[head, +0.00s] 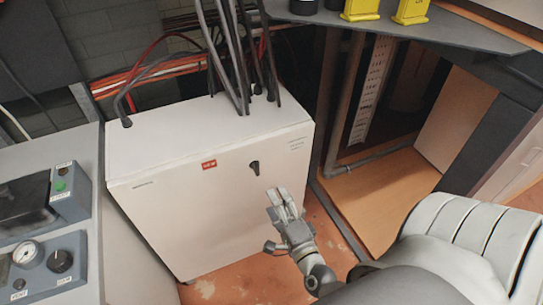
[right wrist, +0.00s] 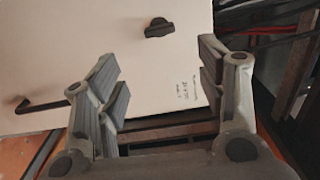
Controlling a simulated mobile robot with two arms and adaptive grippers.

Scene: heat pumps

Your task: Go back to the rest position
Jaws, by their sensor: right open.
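My right gripper (head: 285,204) is in front of the white electrical cabinet (head: 210,220), below and to the right of its black rotary handle (head: 254,168). In the right wrist view my right gripper (right wrist: 160,90) has its two fingers spread wide with nothing between them. The black handle (right wrist: 159,27) shows there near the top, on the cabinet face (right wrist: 150,70), beyond the fingers and apart from them. My left gripper is in neither view.
Black cables (head: 235,60) run up from the cabinet top. A grey control panel with a gauge (head: 27,253) stands at the left. A dark shelf (head: 400,30) carrying yellow things (head: 410,10) is at the upper right. Reddish floor (head: 325,240) shows right of the cabinet.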

